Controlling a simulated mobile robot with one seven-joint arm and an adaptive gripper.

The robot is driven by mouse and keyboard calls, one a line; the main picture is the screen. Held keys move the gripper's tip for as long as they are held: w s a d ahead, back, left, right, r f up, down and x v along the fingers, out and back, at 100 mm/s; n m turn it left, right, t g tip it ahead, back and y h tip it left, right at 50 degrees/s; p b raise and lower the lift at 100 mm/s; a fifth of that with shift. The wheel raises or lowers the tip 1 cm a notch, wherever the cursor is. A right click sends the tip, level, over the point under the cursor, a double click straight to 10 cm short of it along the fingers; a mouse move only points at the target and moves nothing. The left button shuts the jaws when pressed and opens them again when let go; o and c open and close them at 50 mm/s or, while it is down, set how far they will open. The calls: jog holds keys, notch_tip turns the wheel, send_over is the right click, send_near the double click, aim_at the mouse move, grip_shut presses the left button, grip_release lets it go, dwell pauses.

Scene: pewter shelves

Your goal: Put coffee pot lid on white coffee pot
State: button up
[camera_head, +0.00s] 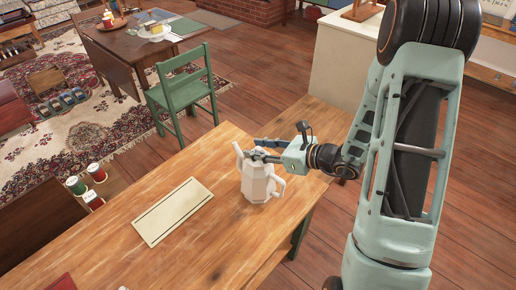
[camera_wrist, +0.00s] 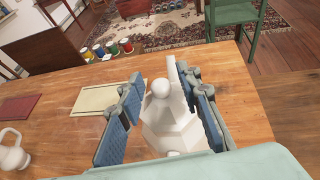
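The white coffee pot (camera_head: 258,184) stands upright on the wooden table, spout to the left and handle to the right in the head view. My gripper (camera_head: 262,150) is at the top of the pot. In the wrist view, a white faceted lid with a round knob (camera_wrist: 161,88) shows at the top of the pot, between my two blue-padded fingers. The fingers are spread wide, with gaps visible beside the knob. The pot's spout (camera_wrist: 178,78) rises beyond the lid. The lid's lower edge is hard to make out, so I cannot tell how exactly it sits.
A cream board (camera_head: 172,211) lies on the table (camera_head: 200,262) left of the pot. A dark red flat item (camera_wrist: 20,110) and a white jug (camera_wrist: 12,156) are farther left in the wrist view. A green chair (camera_head: 183,92) stands beyond the table.

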jog(key=v, duration=1.2)
jog(key=shift+b, duration=0.3)
